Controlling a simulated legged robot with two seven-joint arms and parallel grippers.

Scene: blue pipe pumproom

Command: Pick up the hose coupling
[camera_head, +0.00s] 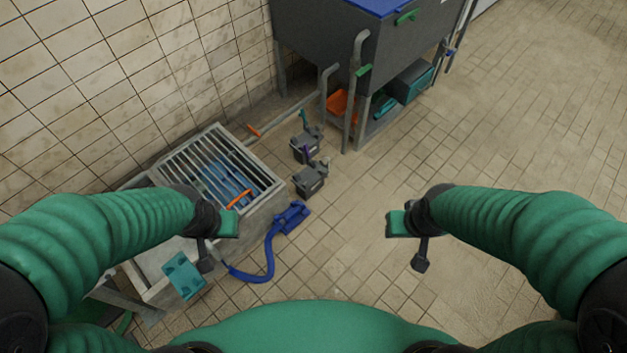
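What looks like the hose coupling (291,217) is a blue fitting on the tiled floor, at the end of a curved blue hose (268,262), beside the grated trough. My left gripper (217,244) is left of it in the picture, apart from it, with its fingers spread and nothing between them. My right gripper (409,244) is well to the right over bare floor, also spread and empty. The hose's other end is partly hidden near my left gripper.
A trough with a metal grate (218,168) stands by the tiled wall. A teal box (183,275) is at its near end. Two grey pump units (310,180) are behind the coupling. A large grey tank (325,45) stands at the back. The floor at right is clear.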

